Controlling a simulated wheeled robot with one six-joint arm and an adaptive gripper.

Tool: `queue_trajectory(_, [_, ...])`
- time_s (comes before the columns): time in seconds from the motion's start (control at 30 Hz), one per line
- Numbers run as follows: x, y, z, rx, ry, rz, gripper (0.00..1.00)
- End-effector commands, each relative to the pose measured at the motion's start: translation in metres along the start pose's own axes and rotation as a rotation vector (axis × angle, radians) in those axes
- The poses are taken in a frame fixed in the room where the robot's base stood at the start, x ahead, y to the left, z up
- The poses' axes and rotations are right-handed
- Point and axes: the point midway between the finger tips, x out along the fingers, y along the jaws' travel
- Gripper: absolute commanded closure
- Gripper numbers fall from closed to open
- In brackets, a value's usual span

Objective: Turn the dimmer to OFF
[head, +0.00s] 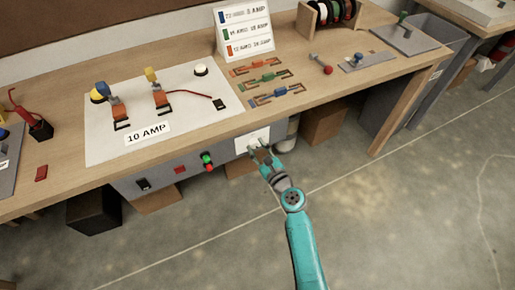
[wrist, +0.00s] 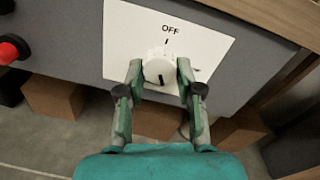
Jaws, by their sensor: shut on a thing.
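The dimmer is a round white knob (wrist: 158,66) on a white plate (wrist: 118,40) on the grey front panel under the bench. "OFF" is printed above the knob with a short tick below the word. The knob's dark pointer mark sits at its lower side, away from the OFF tick. My gripper (wrist: 158,72) has its fingers on either side of the knob and is shut on it. In the head view my gripper (head: 259,152) reaches the white plate (head: 245,143) and hides most of the knob.
Green and red buttons (head: 208,162) and a dark switch (head: 143,184) sit on the same panel to the left. The wooden bench top (head: 205,130) overhangs above. Cardboard boxes (head: 322,122) stand beneath it. The floor in front is clear.

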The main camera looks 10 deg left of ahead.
Motion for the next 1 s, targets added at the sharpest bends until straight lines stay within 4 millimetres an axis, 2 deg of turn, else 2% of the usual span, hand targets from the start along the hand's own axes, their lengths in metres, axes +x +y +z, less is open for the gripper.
queue_trajectory(1.0, [-0.0004, -0.0010, 0.0017, -0.962, 0.053, -0.010, 0.99])
